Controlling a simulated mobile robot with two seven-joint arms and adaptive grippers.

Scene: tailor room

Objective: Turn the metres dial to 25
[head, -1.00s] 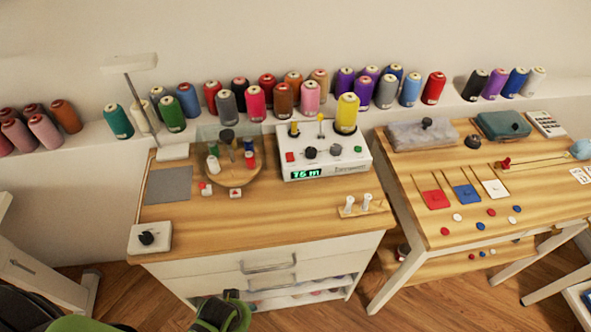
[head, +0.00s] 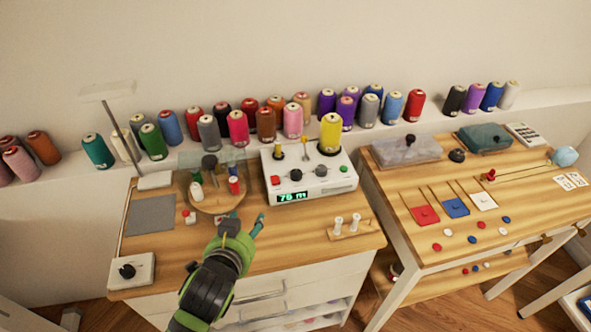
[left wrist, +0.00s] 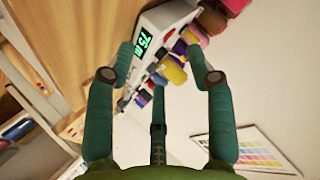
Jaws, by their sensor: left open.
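The white winding machine (head: 306,191) stands at the back of the left table. Its green display (head: 292,196) reads seventy-odd metres; in the left wrist view the display (left wrist: 143,42) looks like 75. Two dark knobs, a left one (head: 296,175) and a right one (head: 321,171), sit on its panel; their labels are too small to read, so I cannot tell which is the metres dial. My left gripper (head: 228,240) is open and empty above the table's front part, in front of the machine and apart from it. Its spread fingers also show in the left wrist view (left wrist: 160,60).
A yellow thread cone (head: 330,132) stands on the machine. A round stand with small spools (head: 234,186) is to its left, a wooden holder with two white spools (head: 347,234) front right. A white box with a black knob (head: 127,271) sits front left.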

